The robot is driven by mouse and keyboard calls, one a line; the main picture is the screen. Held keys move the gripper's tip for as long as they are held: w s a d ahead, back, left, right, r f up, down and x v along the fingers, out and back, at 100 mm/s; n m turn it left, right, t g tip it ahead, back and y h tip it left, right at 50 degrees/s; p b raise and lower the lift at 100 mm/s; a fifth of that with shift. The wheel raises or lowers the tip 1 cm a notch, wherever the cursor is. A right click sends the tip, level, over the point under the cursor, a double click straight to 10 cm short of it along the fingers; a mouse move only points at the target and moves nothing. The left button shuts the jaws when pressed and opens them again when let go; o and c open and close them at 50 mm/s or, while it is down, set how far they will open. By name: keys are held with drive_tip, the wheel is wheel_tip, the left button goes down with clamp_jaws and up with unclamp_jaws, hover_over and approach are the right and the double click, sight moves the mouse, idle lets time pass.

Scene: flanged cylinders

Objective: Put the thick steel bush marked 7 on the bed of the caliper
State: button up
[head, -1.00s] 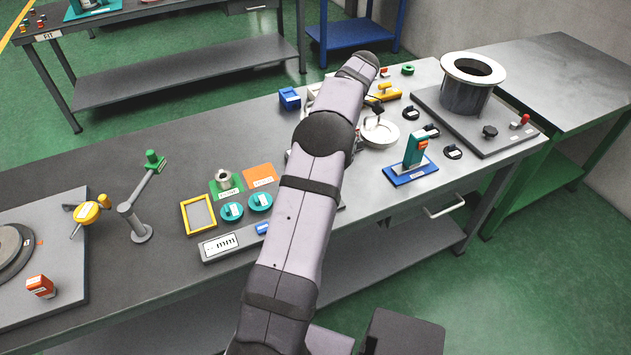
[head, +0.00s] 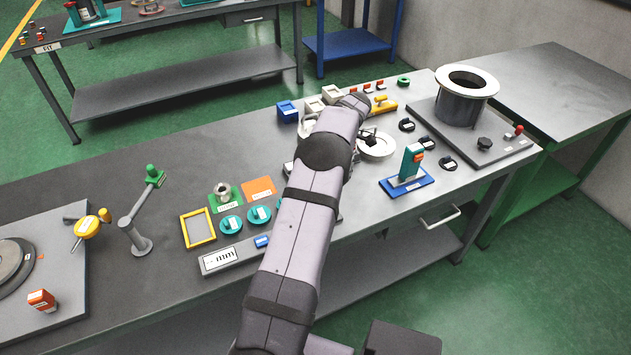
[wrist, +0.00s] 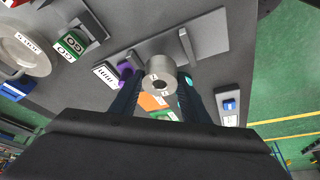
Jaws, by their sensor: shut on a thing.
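My gripper (wrist: 158,92) is shut on a thick steel bush (wrist: 160,76), which shows a bored end and a small white label too small to read surely. Its two dark fingers stand on either side of the bush. A long grey plate with upright jaws, which looks like the caliper (wrist: 212,36), lies just beyond the bush in the wrist view. I cannot tell whether the bush touches it. In the head view my arm hides the bush, the fingers and most of the caliper.
A second steel flanged piece (head: 223,191) stands on a green card beside an orange card (head: 258,187). A white dish (head: 376,146) and a blue-based teal stand (head: 408,180) are right of my arm. A readout box with a blue button (head: 262,241) lies at the front edge.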

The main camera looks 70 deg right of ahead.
drive_tip(key=shift+f+p, duration=0.7)
drive_tip(key=shift+f, duration=1.15)
drive_tip(key=shift+f, duration=0.2)
drive_tip(key=o, duration=1.1)
drive_tip(key=shift+r, duration=0.3)
drive_tip(key=b+v, duration=0.3)
drive_tip(key=v, duration=0.9)
drive_tip(key=shift+f+b, duration=0.1)
drive_tip(key=shift+b, duration=0.25)
